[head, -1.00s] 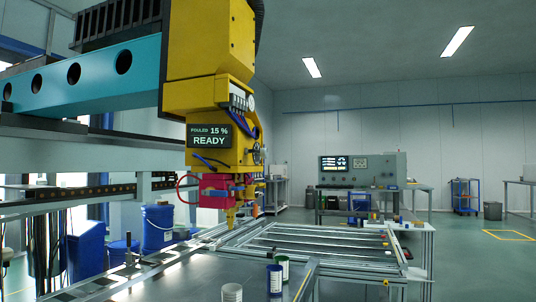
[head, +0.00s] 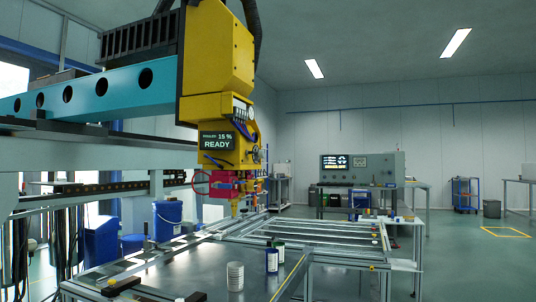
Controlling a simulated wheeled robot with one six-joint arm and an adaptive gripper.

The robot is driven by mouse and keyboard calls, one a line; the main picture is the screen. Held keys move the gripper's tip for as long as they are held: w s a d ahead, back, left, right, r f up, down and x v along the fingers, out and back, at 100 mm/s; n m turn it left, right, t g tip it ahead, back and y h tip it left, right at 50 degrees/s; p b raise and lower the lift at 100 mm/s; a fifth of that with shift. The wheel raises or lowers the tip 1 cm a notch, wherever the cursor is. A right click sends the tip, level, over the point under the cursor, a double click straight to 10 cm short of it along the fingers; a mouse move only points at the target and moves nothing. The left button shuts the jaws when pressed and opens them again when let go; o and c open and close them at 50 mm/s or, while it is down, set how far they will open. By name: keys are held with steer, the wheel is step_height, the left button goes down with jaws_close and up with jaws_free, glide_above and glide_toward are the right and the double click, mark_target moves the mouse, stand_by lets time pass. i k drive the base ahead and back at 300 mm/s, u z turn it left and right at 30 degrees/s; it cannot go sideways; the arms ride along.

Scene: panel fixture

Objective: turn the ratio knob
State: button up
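A yellow machine head (head: 217,65) hangs from a teal beam at the upper middle. Its dark display (head: 216,141) reads 15 % and READY; the small word beside the figure is too blurred to read surely. A small round wheel or knob (head: 256,155) sits on the head's right side, seen nearly edge-on. I cannot tell whether it is the ratio knob. A row of small fittings (head: 240,111) is above it. A red block and yellow nozzle are below. My gripper is not clearly in view.
A grey console (head: 358,168) stands far back. Open floor lies at the right.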

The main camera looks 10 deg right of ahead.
mark_target(261, 153)
steer(key=z, duration=0.3)
steer(key=i, duration=1.3)
steer(key=u, duration=0.5)
